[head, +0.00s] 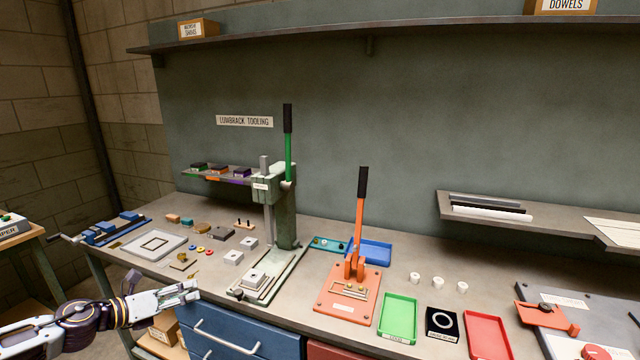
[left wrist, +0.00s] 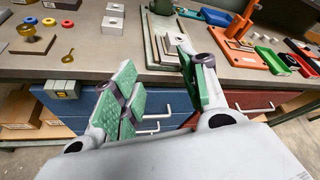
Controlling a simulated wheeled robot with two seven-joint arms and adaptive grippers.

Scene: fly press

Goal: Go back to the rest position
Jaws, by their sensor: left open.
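My left gripper (head: 188,291) is at the front edge of the bench, in front of the blue drawers, at the lower left of the head view. In the left wrist view my left gripper (left wrist: 160,85) has its two green-padded fingers spread apart, with nothing between them. The green fly press (head: 280,215) stands upright beyond it on the bench, its lever raised. My right gripper is not in the head view.
The bench (head: 215,275) carries an orange press (head: 350,285), a green tray (head: 398,318), a red tray (head: 488,335), a blue tray (head: 368,251) and small parts. Blue drawers (head: 240,335) with handles sit below its front edge. A shelf (head: 400,35) runs above.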

